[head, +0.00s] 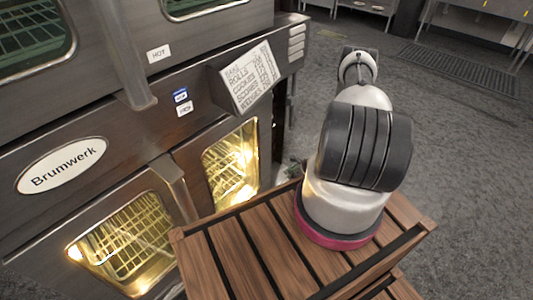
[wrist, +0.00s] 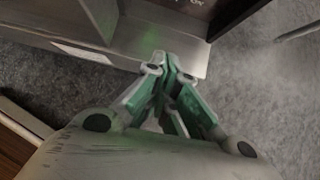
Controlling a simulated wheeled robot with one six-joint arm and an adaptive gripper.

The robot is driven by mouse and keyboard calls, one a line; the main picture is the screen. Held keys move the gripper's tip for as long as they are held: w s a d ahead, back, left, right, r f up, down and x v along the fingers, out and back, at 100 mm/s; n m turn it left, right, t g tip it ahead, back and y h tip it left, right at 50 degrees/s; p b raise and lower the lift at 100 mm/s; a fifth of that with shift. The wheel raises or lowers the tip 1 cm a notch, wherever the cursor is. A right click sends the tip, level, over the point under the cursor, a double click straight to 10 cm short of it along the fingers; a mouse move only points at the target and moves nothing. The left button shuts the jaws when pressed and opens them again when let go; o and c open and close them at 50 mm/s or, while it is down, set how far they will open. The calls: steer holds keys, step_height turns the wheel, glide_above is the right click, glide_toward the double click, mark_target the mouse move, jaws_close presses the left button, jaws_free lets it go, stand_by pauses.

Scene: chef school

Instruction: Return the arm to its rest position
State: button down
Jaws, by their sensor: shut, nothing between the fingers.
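My gripper (wrist: 170,68) shows in the wrist view, with green and grey fingers. Its fingertips meet and hold nothing. It hangs above the grey floor, with a steel oven front behind the tips. In the head view my arm rises from its round base with a pink ring, on a slatted wooden top. The arm bends away toward the back. A small greenish shape shows between the arm and the oven; I cannot tell if it is part of my gripper. The rest of the gripper is hidden there.
A steel Brumwerk oven (head: 120,130) with lit lower windows stands close on the left. Grey floor (head: 460,150) is open on the right. Steel tables (head: 480,28) stand far back right.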

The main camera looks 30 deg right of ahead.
steer(key=s+a+r+n+g+y, duration=0.1)
steer(key=s+a+r+n+y, duration=0.3)
steer(key=s+a+r, duration=0.3)
steer(key=s+a+r+n+h, duration=0.1)
steer(key=s+r+n, duration=0.4)
steer(key=r, duration=1.5)
steer(key=s+a+r+n+g+h, duration=0.1)
steer(key=s+r+n, duration=0.4)
steer(key=r+n, duration=0.8)
steer(key=s+a+r+n+h, duration=0.2)
steer(key=r+n, duration=0.8)
steer(key=r, duration=1.9)
steer(key=s+h, duration=0.2)
steer(key=s, duration=0.1)
steer(key=shift+a+r+g+h, duration=0.15)
steer(key=shift+a+g+h, duration=0.15)
